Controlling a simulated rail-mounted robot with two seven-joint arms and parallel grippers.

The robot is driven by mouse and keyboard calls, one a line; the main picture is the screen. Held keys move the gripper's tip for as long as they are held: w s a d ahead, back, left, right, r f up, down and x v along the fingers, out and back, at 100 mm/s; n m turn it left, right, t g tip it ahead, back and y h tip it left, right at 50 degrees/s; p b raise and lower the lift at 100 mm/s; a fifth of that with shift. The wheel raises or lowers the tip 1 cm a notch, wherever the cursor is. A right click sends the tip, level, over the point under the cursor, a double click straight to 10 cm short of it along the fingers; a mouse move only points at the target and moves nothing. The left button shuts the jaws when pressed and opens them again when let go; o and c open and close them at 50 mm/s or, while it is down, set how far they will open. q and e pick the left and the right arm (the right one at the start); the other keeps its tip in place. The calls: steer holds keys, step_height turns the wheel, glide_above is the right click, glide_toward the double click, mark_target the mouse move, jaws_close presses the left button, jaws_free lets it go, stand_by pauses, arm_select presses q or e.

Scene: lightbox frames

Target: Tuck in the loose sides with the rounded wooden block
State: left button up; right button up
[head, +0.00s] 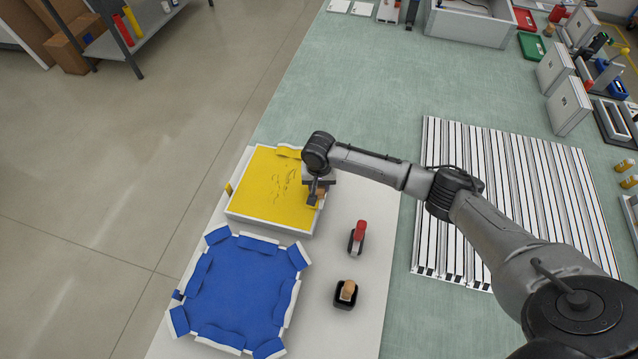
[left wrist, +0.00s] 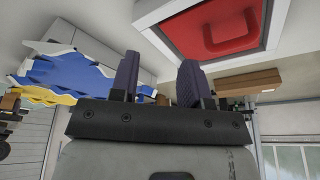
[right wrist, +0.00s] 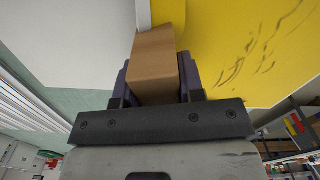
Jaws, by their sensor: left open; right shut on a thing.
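The yellow sheet (head: 262,185) lies in a white frame (head: 268,224), with dark creases near its middle. A loose flap (head: 288,152) shows at its far edge. My right gripper (head: 319,189) is shut on the rounded wooden block at the frame's right side. In the right wrist view the block (right wrist: 155,62) points at the border between the yellow sheet and the white frame; contact is unclear. The blue sheet (head: 240,285) has loose flaps around its edges. My left gripper (left wrist: 157,82) is open and empty in the left wrist view and outside the head view.
A red-handled tool (head: 358,231) and a black holder (head: 345,298) with a wooden piece stand right of the frames on the white board (head: 372,270). Long white profiles (head: 520,190) lie farther right. A red panel (left wrist: 222,30) shows in the left wrist view.

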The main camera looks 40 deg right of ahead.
arm_select(q)
steer(key=shift+a, duration=0.1)
steer(key=shift+r, duration=0.15)
steer(key=shift+a+r+p, duration=0.15)
steer(key=shift+r+p, duration=0.35)
steer(key=shift+p, duration=0.15)
arm_select(e)
steer(key=shift+r, duration=0.45)
step_height(320, 180, up, 6)
steer(key=p, duration=0.7)
steer(key=shift+f, duration=0.2)
steer(key=shift+r+p, duration=0.25)
steer(key=shift+p, duration=0.15)
arm_select(q)
step_height(320, 180, up, 8)
steer(key=shift+f, duration=0.1)
arm_select(e)
steer(key=shift+s+f, duration=0.1)
